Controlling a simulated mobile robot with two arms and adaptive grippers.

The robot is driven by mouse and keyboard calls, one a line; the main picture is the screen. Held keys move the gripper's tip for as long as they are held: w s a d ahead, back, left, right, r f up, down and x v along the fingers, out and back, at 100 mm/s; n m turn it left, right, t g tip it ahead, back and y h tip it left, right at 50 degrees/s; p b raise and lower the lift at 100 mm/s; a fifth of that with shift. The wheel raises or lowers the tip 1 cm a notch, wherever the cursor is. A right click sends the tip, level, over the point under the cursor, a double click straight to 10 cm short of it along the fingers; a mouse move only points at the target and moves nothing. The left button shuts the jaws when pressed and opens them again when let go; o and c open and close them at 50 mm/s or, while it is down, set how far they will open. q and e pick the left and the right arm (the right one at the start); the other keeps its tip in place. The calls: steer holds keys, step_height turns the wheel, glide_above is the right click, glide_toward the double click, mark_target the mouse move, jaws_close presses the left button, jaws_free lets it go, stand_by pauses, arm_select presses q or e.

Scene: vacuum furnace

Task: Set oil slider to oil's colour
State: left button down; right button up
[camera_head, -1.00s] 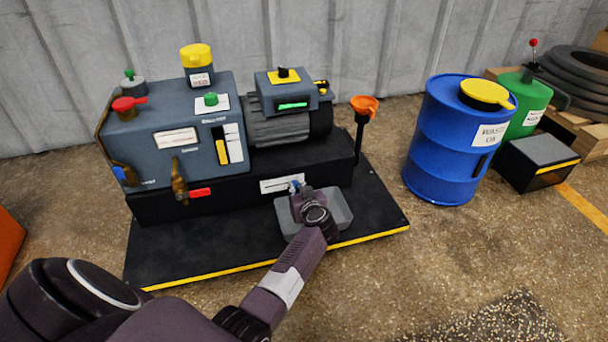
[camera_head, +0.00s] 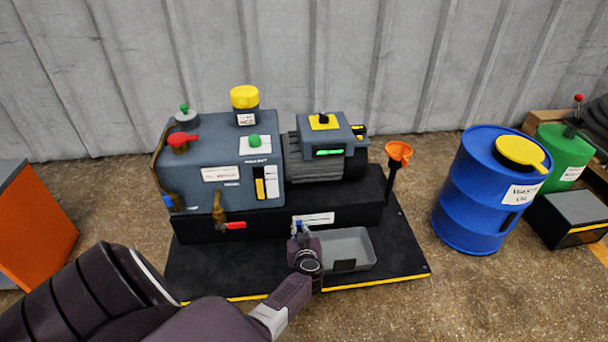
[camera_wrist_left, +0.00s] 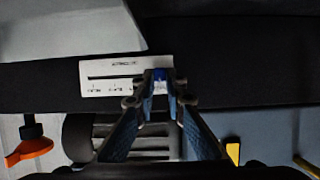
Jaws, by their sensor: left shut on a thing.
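The oil slider is a white label plate (camera_head: 318,218) with a dark slot, on the front of the black pump base. In the left wrist view the plate (camera_wrist_left: 108,72) shows small marks too blurred to read. My left gripper (camera_head: 299,231) is at the plate's left end in the head view. In the left wrist view its fingers (camera_wrist_left: 160,82) are shut on the small blue slider knob (camera_wrist_left: 160,74), at the plate's right end there. The sight glass (camera_head: 260,188) on the pump shows a yellow-amber column beside a white strip. My right gripper is not in view.
A grey drip tray (camera_head: 350,246) lies right of my gripper on the black platform. A red-handled tap (camera_head: 234,225) sticks out to the left.

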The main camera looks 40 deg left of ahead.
arm_select(q)
steer(key=shift+s+a+f, duration=0.1)
steer(key=shift+s+a, duration=0.1)
steer(key=c, duration=2)
jaws_free()
steer(key=shift+s, duration=0.1)
steer(key=shift+o, duration=0.2)
steer(key=shift+s+d+r, duration=0.15)
steer(key=shift+d+r, duration=0.05)
steer(key=shift+d, duration=0.2)
steer(key=v, duration=1.1)
